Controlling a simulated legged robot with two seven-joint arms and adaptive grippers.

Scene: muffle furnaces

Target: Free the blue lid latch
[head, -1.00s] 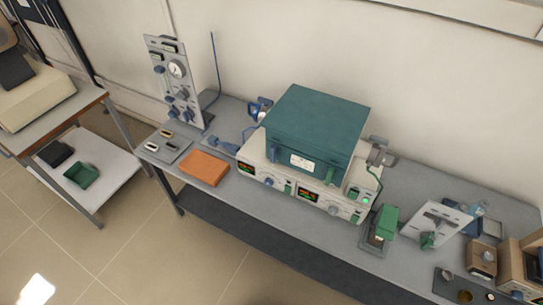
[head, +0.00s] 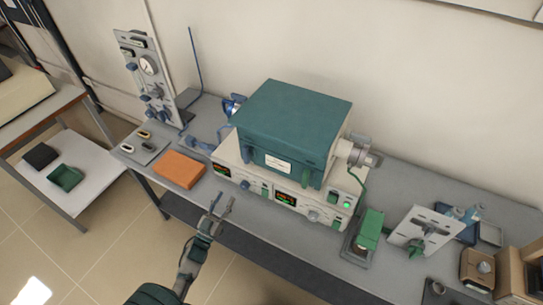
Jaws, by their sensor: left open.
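A teal furnace box (head: 296,117) with a closed-looking lid sits on a cream control base (head: 236,170) on the bench. A small blue latch (head: 248,152) is on the left of the box's front face. A green latch (head: 306,179) is on the right of that face, with a white label between them. My left gripper (head: 222,199) is open and empty, in front of the base's left half, below the blue latch in the picture and apart from it. My right gripper is out of view.
An orange block (head: 180,169) lies on the bench left of the base. A gauge panel (head: 146,75) stands at the back left. A green device (head: 368,230) and a tilted white panel (head: 416,228) are to the right. A side table (head: 75,185) stands at far left.

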